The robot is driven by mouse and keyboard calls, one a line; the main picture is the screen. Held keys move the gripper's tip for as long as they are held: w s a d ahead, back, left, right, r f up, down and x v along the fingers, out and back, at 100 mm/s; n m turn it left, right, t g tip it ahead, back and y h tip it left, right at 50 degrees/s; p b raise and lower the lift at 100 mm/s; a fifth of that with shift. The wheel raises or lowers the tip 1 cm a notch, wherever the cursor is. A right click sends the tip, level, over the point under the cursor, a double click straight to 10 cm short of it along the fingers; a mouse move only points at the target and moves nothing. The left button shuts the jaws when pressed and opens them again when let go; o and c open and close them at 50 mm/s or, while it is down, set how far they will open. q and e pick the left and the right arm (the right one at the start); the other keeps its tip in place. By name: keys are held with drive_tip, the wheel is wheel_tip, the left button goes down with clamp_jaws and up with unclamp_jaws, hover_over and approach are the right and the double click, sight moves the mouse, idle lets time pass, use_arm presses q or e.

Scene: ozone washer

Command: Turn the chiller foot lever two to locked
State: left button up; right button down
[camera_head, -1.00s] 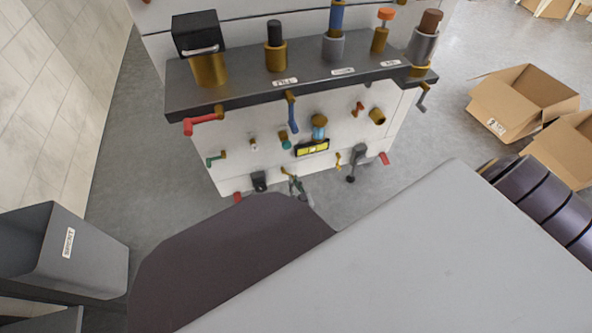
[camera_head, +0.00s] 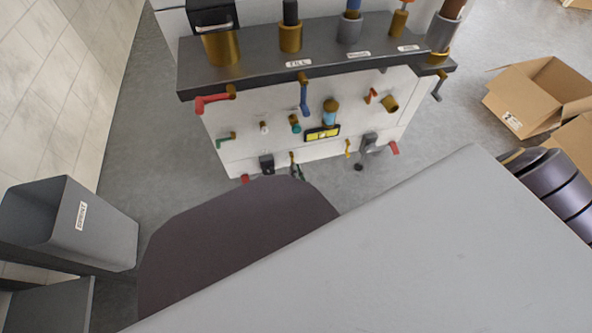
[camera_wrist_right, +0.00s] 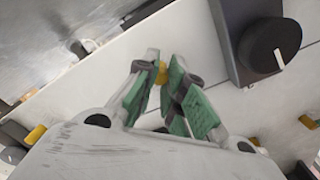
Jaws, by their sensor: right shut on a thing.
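My right gripper (camera_wrist_right: 165,98) has green-padded fingers closed around a small yellow-brass piece (camera_wrist_right: 161,72) in the right wrist view. Most of that piece is hidden between the pads. In the head view the same gripper (camera_head: 297,172) is small and partly hidden behind my own arm, at the bottom edge of the white machine front (camera_head: 240,145). I cannot tell from any label which fitting is chiller foot lever two. Red foot levers show at the lower left corner (camera_head: 245,179) and lower right corner (camera_head: 394,148). My left gripper is not in view.
A dark box with a round knob (camera_wrist_right: 268,48) is close to the right of my gripper in the wrist view. Crank handles, including a red one (camera_head: 213,101) and a blue one (camera_head: 304,95), stick out above. A grey bin (camera_head: 105,235) and cardboard boxes (camera_head: 535,95) flank the machine.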

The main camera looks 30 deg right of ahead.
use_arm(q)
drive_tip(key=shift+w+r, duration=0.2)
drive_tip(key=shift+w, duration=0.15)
use_arm(e)
drive_tip(key=shift+a, duration=0.1)
drive_tip(key=c, duration=1.9)
unclamp_jaws()
drive_tip(key=o, duration=0.5)
drive_tip(key=shift+c, duration=0.2)
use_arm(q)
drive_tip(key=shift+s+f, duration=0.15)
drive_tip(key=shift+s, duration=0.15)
use_arm(e)
drive_tip(key=shift+r, duration=0.2)
drive_tip(key=shift+r, duration=0.5)
